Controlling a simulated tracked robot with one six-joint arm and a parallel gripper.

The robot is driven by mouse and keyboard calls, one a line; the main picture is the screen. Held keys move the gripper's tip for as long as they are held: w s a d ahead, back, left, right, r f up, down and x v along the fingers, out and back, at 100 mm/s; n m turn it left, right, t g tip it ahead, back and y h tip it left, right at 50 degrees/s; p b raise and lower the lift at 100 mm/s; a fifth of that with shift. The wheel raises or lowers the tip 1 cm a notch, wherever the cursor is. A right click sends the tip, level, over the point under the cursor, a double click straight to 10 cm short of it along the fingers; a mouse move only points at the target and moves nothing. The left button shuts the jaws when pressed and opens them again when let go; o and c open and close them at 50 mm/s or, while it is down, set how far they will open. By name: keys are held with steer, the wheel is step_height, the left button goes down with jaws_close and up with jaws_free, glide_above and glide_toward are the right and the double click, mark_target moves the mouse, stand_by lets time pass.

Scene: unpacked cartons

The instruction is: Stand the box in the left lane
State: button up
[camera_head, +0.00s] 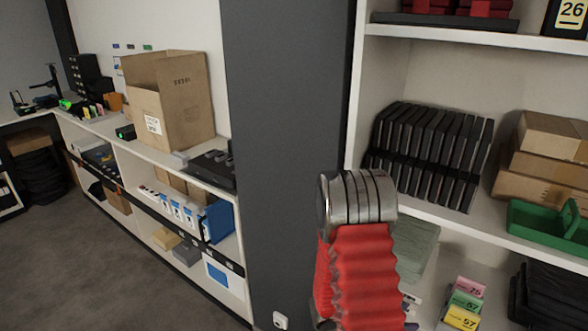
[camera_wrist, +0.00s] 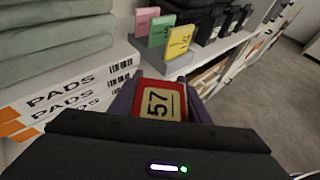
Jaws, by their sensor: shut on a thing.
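My gripper (camera_wrist: 158,100) shows at the bottom of the wrist view, its dark fingers on either side of a red box (camera_wrist: 157,86) with a cream label reading 57. It is shut on this box. Beyond it is a grey lane holder (camera_wrist: 178,66) with pink (camera_wrist: 146,20), green (camera_wrist: 161,30) and yellow (camera_wrist: 181,42) cards or boxes standing in it. The held box is apart from the holder, on its near side.
White PADS boxes (camera_wrist: 75,95) and folded green cloths (camera_wrist: 60,40) stand close on the left in the wrist view. Black items (camera_wrist: 215,22) stand right of the holder. In the head view, a shelf above holds black cases (camera_head: 430,150) and a green tray (camera_head: 545,225).

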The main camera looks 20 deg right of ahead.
steer(key=w+a+r+n+t+y, duration=0.15)
steer(key=w+a+n+t, duration=0.3)
steer(key=w+a, duration=0.7)
steer(key=w+a+r+n+t+h, duration=0.1)
steer(key=w+a+r+n+t, duration=0.3)
steer(key=w+a, duration=0.7)
steer(key=s+a+n+t+y, duration=0.2)
steer(key=a+t, duration=0.1)
steer(key=a, duration=1)
steer(key=shift+a+f, duration=0.2)
steer(key=shift+a, duration=0.05)
steer(key=w+a+r+n+t+y, duration=0.3)
steer(key=a+r+n+t+y, duration=0.1)
steer(key=n+t+y, duration=0.15)
steer(key=d+r+n+g+y, duration=0.1)
steer(key=d+r, duration=0.3)
steer(key=r, duration=0.4)
steer(key=shift+s+r, duration=0.25)
